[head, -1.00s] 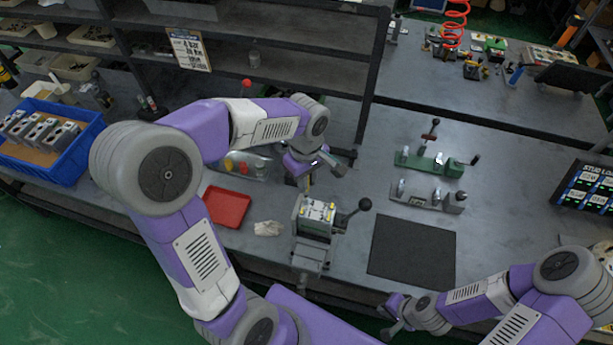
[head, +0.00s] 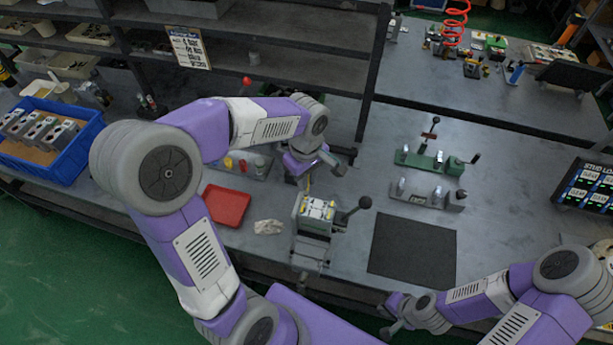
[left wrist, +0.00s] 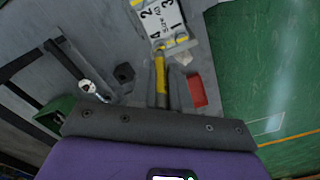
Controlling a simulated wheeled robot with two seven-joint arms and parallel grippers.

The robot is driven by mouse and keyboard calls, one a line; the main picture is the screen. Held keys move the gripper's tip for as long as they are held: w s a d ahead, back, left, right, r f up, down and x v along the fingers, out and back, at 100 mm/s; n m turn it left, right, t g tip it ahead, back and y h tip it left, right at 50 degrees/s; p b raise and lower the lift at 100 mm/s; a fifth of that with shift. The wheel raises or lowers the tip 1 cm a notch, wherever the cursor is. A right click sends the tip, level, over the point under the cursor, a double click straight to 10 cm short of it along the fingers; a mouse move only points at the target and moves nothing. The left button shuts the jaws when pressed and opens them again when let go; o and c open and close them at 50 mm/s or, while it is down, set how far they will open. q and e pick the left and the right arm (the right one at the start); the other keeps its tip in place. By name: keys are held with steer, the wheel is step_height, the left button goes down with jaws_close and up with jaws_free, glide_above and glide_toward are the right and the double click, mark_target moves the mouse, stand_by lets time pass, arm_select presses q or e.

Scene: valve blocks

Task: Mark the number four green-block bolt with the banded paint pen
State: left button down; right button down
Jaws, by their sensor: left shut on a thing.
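My left gripper (head: 308,168) is shut on a yellow-and-dark paint pen (left wrist: 160,72). In the left wrist view the pen points up the picture toward a pale numbered plate (left wrist: 160,18), where 2, 3 and 4 can be read. The pen's far end shows close to the plate's edge near the 4; I cannot tell whether it touches. In the head view the plated block (head: 318,208) sits in a vise (head: 311,248), just below my left gripper. The gripper's fingers are largely hidden. My right gripper (head: 392,328) is low in the picture, away from the block; its fingers are unclear.
A black-knobbed lever (head: 364,203) sticks out right of the vise. A red tray (head: 227,206) and a pale cloth (head: 268,227) lie left. Green (head: 430,160) and grey (head: 425,196) fixtures stand right, behind a dark mat (head: 412,248). A shelf post (head: 373,75) rises behind.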

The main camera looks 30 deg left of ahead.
arm_select(q)
steer(key=shift+r, duration=0.1)
step_height(320, 180, up, 5)
steer(key=p, duration=0.4)
stand_by(0.4)
